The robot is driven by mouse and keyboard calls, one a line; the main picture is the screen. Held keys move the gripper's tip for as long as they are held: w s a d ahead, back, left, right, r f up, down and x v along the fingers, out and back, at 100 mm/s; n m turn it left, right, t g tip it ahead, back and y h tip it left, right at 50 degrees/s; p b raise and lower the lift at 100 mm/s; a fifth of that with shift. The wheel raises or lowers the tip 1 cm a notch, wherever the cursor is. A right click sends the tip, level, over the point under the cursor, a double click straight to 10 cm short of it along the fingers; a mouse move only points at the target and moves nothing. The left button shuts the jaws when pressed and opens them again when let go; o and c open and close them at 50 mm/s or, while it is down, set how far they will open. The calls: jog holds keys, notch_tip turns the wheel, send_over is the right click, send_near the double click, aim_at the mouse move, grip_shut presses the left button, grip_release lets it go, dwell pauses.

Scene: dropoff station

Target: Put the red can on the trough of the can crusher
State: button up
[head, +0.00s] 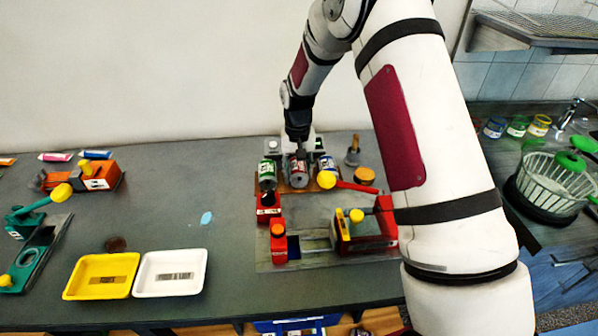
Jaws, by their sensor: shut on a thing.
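The red can (298,172) stands between a green can (267,174) and a blue can (326,164) on a wooden board (290,190). My gripper (298,158) points down over the red can and is shut on it. The fingertips are small here, and I cannot tell whether the can touches the board. The can crusher has a metal trough (314,244) between a red end block (279,243) and a red and yellow pressing block (366,233). The trough lies in front of the cans and looks empty. My arm hides the crusher's right end.
A red lever with a yellow knob (327,180) reaches close to the cans. Yellow (103,257) and white (147,274) trays lie at the front left. A green tool (30,250) stands far left. A sink basket (553,180) is at right. The counter's middle left is mostly clear.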

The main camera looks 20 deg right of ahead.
aim_at(298, 164)
jog(key=shift+r+p, duration=0.45)
jog(key=shift+r, duration=1.85)
